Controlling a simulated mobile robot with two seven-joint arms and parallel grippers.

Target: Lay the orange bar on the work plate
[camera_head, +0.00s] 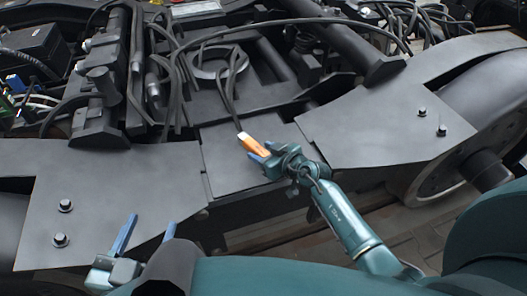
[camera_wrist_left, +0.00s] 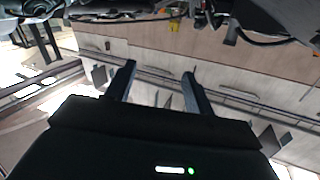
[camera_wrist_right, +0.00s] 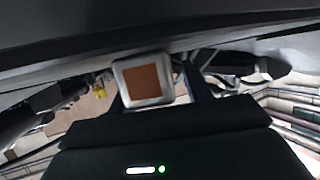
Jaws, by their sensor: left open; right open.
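The orange bar (camera_head: 253,143), with a pale end, is over the middle dark grey plate (camera_head: 228,165) in the head view; I cannot tell whether it touches the plate. I take that plate to be the work plate. My right gripper (camera_head: 258,153) is open at the bar's near end, with a blue finger beside it. In the right wrist view the bar's end (camera_wrist_right: 142,78) is an orange square with a white rim between the fingers. My left gripper (camera_head: 145,232) is open and empty at the lower left, over the edge of the left plate. Its two fingers (camera_wrist_left: 160,90) are apart.
Black cables (camera_head: 230,80) arch over the bogie frame behind the bar. Bolted side plates lie left (camera_head: 100,195) and right (camera_head: 385,125). A wheel (camera_head: 470,165) stands at the right. Loose wires (camera_head: 35,105) hang at the far left.

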